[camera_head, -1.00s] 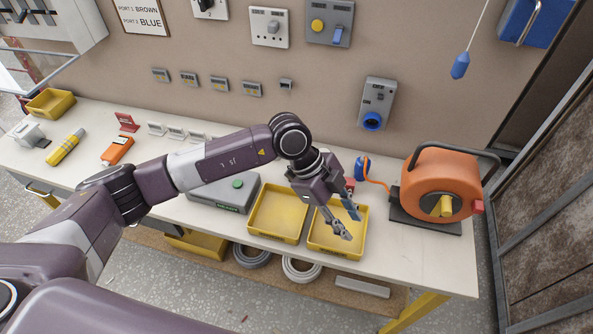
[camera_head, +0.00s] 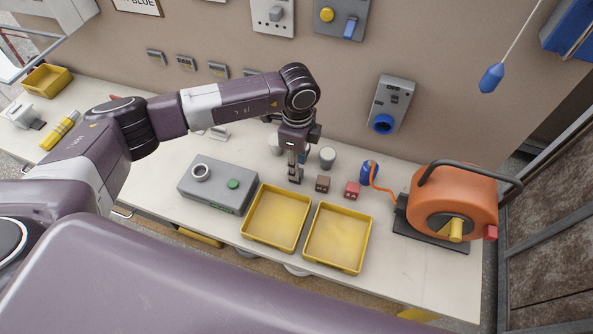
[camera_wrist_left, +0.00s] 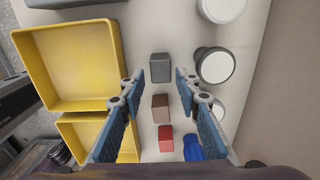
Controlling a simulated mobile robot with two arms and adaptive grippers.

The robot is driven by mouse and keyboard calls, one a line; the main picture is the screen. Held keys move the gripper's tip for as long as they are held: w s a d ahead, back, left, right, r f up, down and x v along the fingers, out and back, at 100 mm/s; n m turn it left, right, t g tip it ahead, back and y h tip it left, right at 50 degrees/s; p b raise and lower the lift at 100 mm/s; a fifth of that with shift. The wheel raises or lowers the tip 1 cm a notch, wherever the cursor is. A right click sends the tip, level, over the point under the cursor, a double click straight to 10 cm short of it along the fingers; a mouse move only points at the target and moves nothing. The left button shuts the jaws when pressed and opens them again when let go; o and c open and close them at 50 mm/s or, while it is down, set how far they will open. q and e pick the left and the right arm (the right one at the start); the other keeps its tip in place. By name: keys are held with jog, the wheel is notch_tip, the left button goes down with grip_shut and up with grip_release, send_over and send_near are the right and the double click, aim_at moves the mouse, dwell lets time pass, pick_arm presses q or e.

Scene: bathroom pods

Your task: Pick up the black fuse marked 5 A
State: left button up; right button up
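The black fuse (camera_wrist_left: 160,67) is a small dark block on the bench, seen in the left wrist view between my fingertips; no marking is readable. A brown block (camera_wrist_left: 160,108) and a red block (camera_wrist_left: 165,138) lie in line with it. They also show in the head view, the brown (camera_head: 322,184) left of the red (camera_head: 352,190). My left gripper (camera_wrist_left: 158,75) is open, one finger on each side of the black fuse, with no visible contact. In the head view, the left gripper (camera_head: 295,170) points down behind the yellow trays and mostly hides the black fuse.
Two empty yellow trays (camera_head: 248,232) (camera_head: 308,250) stand in front of the blocks. A grey box with a green button (camera_head: 205,185) is to the left. White-topped round pieces (camera_head: 327,158) stand close behind the gripper. An orange cable reel (camera_head: 455,195) stands at the right.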

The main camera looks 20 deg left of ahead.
pick_arm(q)
jog(key=shift+s+a+f+p, duration=0.1)
jog(key=shift+s+f+p, duration=0.05)
jog(key=shift+f+p, duration=0.3)
jog(key=f, duration=0.1)
jog(key=f+p, duration=0.1)
jog(key=shift+w+a+f, duration=0.1)
jog(key=shift+w+f, duration=0.1)
jog(key=shift+f, duration=0.8)
jog(key=c, duration=0.6)
jog(key=shift+r, duration=0.1)
jog(key=shift+c, duration=0.5)
pick_arm(e)
jog(key=shift+w+d+r, duration=0.1)
jog(key=shift+r, duration=0.5)
jog(key=shift+w+d+r, duration=0.1)
jog(key=shift+r, duration=0.5)
